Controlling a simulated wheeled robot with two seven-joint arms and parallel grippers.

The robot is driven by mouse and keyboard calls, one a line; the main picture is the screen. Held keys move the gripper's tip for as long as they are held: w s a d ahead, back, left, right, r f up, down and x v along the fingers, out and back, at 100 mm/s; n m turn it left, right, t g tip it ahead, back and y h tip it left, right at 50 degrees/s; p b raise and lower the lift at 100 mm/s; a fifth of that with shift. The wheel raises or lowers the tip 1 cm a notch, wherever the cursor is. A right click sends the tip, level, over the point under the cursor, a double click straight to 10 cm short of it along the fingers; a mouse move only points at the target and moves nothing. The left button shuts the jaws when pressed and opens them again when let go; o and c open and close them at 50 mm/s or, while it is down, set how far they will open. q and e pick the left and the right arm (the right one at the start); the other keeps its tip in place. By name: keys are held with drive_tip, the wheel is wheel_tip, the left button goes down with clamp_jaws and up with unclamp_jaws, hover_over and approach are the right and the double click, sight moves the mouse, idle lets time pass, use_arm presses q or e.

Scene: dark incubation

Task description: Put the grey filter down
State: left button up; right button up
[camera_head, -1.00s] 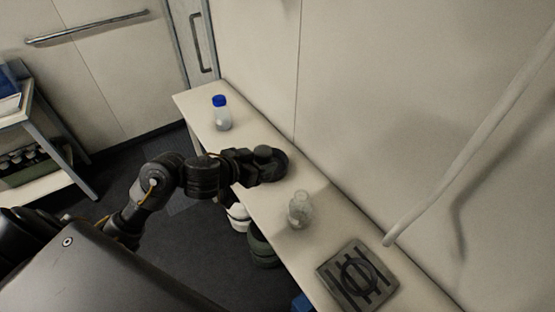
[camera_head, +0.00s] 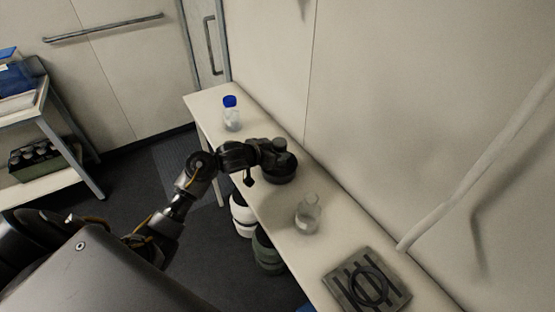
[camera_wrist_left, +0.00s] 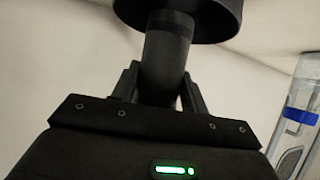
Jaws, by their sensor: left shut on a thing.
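The grey filter (camera_head: 281,172) looks nearly black, a wide round cup on a narrower stem. My left gripper (camera_head: 268,152) is shut on it over the bench, between the blue-capped bottle and the clear flask. In the left wrist view the stem (camera_wrist_left: 166,62) is between the two fingers (camera_wrist_left: 160,88), with the wide cup (camera_wrist_left: 185,14) beyond it, cut off by the top edge. I cannot tell whether the filter touches the bench top. My right gripper is not in view.
The narrow bench (camera_head: 262,208) runs along the wall. On it stand a blue-capped bottle (camera_head: 231,117), a clear glass flask (camera_head: 308,215) and a grey slotted plate (camera_head: 345,290) with a dark ring on it. Dark and white containers (camera_head: 243,213) stand below. A side shelf (camera_head: 50,110) is at left.

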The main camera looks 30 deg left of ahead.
use_arm(q)
drive_tip(key=shift+w+f, duration=0.2)
drive_tip(key=shift+f, duration=0.05)
wheel_tip(320, 180, down, 3)
drive_tip(key=shift+w+a+r+p, duration=0.1)
drive_tip(key=shift+p, duration=0.4)
drive_tip(key=shift+f, duration=0.25)
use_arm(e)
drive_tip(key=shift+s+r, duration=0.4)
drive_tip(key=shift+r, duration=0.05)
use_arm(q)
drive_tip(key=shift+f, duration=0.2)
drive_tip(key=o, duration=1)
drive_tip(key=shift+o, duration=0.2)
